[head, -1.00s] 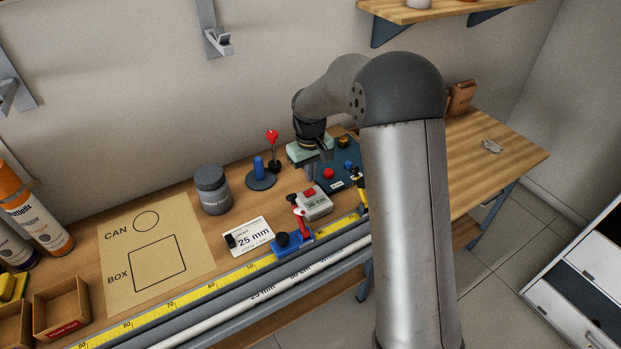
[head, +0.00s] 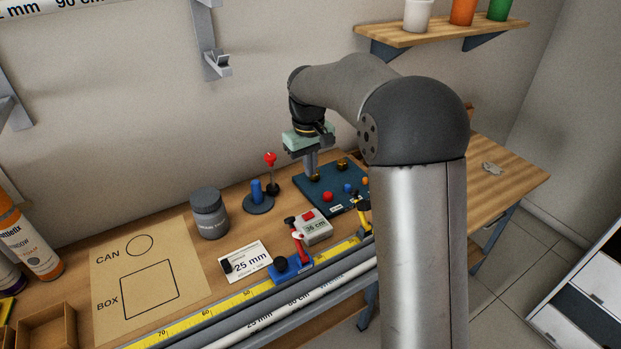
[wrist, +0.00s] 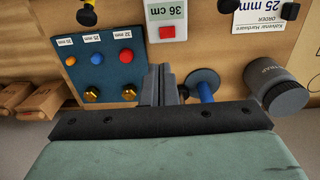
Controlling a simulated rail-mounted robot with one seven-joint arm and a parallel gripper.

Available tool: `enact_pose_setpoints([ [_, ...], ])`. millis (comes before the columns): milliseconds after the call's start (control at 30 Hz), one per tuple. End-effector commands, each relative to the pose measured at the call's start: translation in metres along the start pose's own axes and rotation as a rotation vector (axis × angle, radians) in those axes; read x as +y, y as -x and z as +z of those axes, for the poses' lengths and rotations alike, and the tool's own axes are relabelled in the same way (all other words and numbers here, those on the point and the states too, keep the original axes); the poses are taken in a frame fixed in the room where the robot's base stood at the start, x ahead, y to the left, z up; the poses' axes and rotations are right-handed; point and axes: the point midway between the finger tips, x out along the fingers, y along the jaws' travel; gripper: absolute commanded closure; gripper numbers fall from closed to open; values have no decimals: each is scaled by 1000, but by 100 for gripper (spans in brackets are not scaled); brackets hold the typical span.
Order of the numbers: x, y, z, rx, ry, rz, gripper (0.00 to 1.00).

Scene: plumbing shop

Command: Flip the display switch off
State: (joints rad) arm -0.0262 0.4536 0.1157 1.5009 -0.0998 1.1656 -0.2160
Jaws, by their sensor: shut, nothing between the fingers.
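The display (head: 313,230) is a small pale box reading 36 cm, with a red switch (head: 308,213) on its top. In the wrist view the display (wrist: 166,10) is at the top edge, and its red switch (wrist: 167,33) lies below the digits. I cannot tell which way the switch is set. My gripper (head: 313,177) is shut and empty, pointing down over the left part of the blue board, behind the display and apart from it. In the wrist view my gripper (wrist: 161,72) shows below the switch.
The dark blue board (head: 335,192) holds coloured buttons and brass fittings. A blue peg on a round base (head: 257,198), a red-knobbed lever (head: 270,160) and a grey jar (head: 209,214) stand left of it. A yellow tape (head: 215,315) and a white pipe (head: 270,318) run along the front.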

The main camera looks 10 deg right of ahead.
Motion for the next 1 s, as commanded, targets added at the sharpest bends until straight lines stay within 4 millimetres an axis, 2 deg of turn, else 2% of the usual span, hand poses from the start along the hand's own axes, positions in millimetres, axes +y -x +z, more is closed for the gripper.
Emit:
enact_pose_setpoints([
  [67,-7,-10,-2,-1,8,21,100],
  [267,-19,-6,-3,-11,11,65,100],
  [500,-20,2,-3,-14,8,75,100],
  [733,-20,-1,-3,-15,8,75,100],
  [867,-19,-13,-2,-18,8,74,100],
  [1000,-17,-39,-2,-20,8,74,100],
])
